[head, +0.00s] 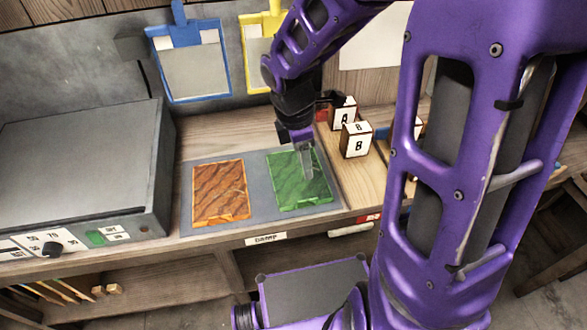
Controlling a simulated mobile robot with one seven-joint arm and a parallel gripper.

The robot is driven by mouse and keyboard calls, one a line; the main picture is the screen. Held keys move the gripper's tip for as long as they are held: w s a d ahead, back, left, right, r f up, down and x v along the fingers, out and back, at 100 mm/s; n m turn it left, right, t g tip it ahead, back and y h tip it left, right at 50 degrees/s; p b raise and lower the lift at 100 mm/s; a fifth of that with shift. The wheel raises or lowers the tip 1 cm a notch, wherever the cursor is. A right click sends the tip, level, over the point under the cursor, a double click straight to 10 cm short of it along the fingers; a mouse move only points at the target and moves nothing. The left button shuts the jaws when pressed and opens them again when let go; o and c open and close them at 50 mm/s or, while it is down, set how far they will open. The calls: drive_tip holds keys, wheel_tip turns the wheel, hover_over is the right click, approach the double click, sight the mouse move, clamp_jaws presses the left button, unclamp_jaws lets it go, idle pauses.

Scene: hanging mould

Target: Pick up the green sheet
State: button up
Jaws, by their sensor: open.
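The green sheet (287,187) lies flat on the right part of a grey mat (256,202) on the workbench. It has a wavy, ridged pattern. An orange-brown sheet (219,190) with a similar pattern lies on the mat to its left. My gripper (308,172) points down over the upper right part of the green sheet, and its fingers cover a bit of it. The jaws are open. I cannot tell from this view whether the fingertips touch the sheet.
A grey box-like machine (75,170) stands left of the mat. Blocks marked A (343,113) and B (356,140) stand close right of my gripper. A blue frame (190,62) and a yellow frame (257,50) hang on the wall behind. Bare wood lies behind the mat.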

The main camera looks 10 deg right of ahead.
hover_over(308, 200)
drive_tip(key=f, duration=0.9)
drive_tip(key=shift+s+a, duration=0.15)
drive_tip(key=shift+s, duration=0.2)
drive_tip(key=shift+w+f+b, duration=0.2)
drive_tip(key=shift+f+b, duration=0.3)
drive_tip(key=shift+f, duration=0.9)
drive_tip(key=shift+w+f+b, duration=0.2)
drive_tip(key=shift+f+b, duration=0.25)
drive_tip(key=shift+f, duration=0.9)
drive_tip(key=shift+c, duration=0.2)
clamp_jaws()
